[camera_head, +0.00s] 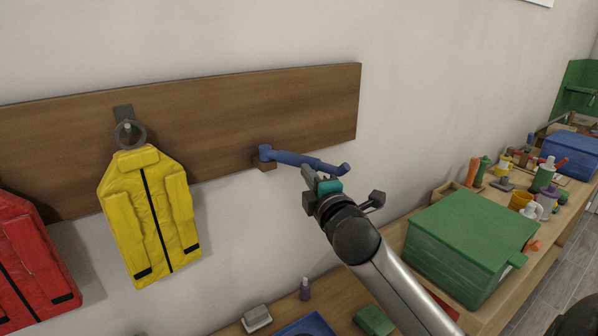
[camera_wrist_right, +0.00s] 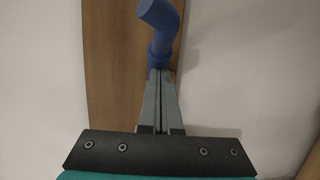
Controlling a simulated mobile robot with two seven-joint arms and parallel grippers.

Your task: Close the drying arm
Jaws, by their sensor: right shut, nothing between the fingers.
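The blue drying arm (camera_head: 300,159) is mounted on the wooden wall board (camera_head: 230,115) by a small brown block. It sticks out from the board to the right and ends in an upturned tip. My right gripper (camera_head: 308,170) is at the arm's outer half, on its near side. In the right wrist view the gripper (camera_wrist_right: 160,75) is shut and empty, its fingertips right at the blue drying arm (camera_wrist_right: 160,40), seeming to touch it. The exact contact is hard to tell. My left gripper is not in view.
A yellow jacket (camera_head: 148,215) hangs from a hook on the board, left of the drying arm. A red jacket (camera_head: 35,265) hangs farther left. Below right, a bench holds a green box (camera_head: 470,235), a blue box (camera_head: 570,152) and several bottles. The wall right of the board is bare.

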